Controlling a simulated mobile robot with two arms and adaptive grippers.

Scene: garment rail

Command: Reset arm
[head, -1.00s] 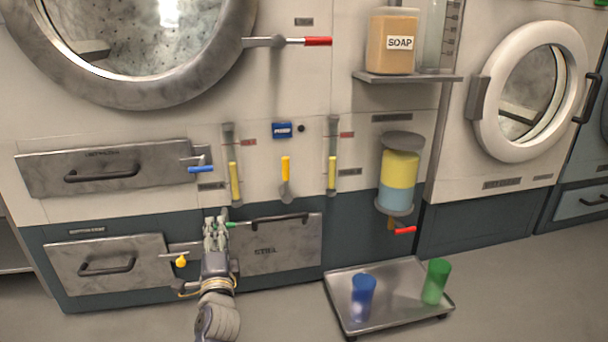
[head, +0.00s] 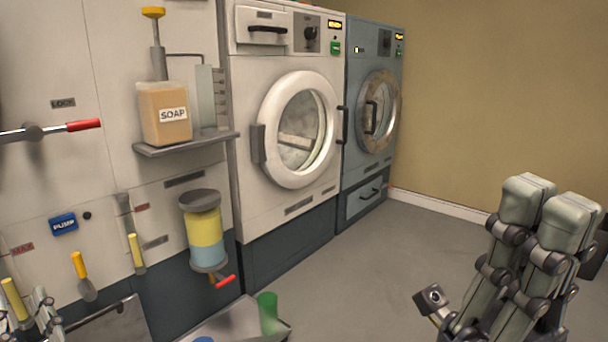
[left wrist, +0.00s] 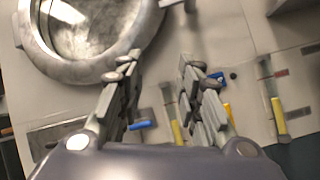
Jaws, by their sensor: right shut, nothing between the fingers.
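My right gripper (head: 549,200) stands at the lower right of the head view, close to the camera. Its two thick grey fingers point up side by side, shut and empty, over bare floor. My left gripper (head: 42,308) is partly in view at the lower left edge, in front of the machine's lower panel. In the left wrist view my left gripper (left wrist: 160,75) has its two fingers well apart with nothing held between them. The panel with a blue-handled lever (left wrist: 138,126) shows beyond the gap.
A soap bottle (head: 165,114) stands on a shelf (head: 187,144). A yellow and blue dispenser (head: 205,237) hangs below it. A tray (head: 232,322) with a green cup (head: 268,313) is on the floor. Two washers stand behind. The floor (head: 395,245) in the middle is clear.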

